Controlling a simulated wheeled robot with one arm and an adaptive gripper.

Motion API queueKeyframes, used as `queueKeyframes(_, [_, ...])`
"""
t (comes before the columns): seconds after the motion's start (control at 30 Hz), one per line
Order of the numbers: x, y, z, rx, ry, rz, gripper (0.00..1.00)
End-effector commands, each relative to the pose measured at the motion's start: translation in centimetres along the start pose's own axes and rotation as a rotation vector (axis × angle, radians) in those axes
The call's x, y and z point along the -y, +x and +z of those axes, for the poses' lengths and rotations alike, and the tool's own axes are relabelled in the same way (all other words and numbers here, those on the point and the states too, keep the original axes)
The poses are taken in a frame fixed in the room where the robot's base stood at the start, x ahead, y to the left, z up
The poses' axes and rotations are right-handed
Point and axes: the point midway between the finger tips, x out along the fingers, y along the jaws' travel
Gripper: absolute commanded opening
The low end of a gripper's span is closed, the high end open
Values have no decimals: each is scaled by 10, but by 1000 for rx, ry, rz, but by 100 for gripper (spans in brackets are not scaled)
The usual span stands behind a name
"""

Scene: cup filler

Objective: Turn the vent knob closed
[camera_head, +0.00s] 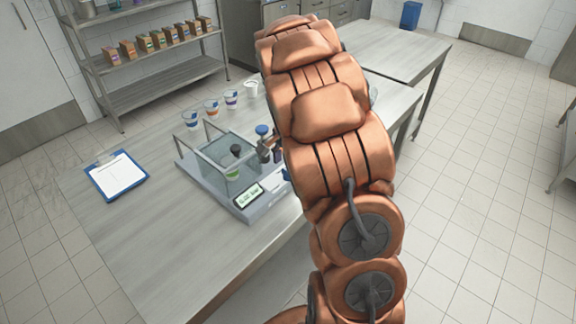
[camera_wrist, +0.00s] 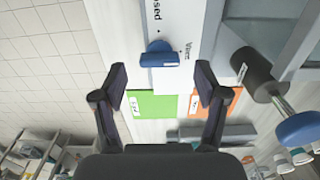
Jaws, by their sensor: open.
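The blue vent knob (camera_wrist: 161,60) shows in the wrist view on a pale panel with the printed words "Vent" and, partly cut off, "...osed". Its handle lies crosswise in the picture. My gripper (camera_wrist: 161,76) is open, with one dark finger to each side of the knob and the knob centred between the fingertips. I see no finger touching it. In the head view the cup filler (camera_head: 216,187) stands on the table, and my arm covers its right side. A blue part (camera_head: 287,174) shows there at the arm's edge; I cannot tell if it is the vent knob.
The filler also has a blue-topped valve (camera_head: 262,130) and, in the wrist view, a black cylinder (camera_wrist: 257,70) and a round blue knob (camera_wrist: 300,128) to the right. Several cups (camera_head: 212,107) stand behind the filler. A clipboard (camera_head: 117,175) lies left on the table (camera_head: 160,250).

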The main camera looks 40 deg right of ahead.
Motion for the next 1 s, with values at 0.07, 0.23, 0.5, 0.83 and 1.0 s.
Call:
queueKeyframes(0.07, [-1,8,2,5,0,5,73])
queueKeyframes(0.23, [-1,19,1,1,0,2,73])
queueKeyframes(0.5, [0,22,0,0,0,0,73])
queueKeyframes(0.83, [0,21,0,0,0,1,43])
queueKeyframes(1.0, [0,21,0,0,0,1,25])
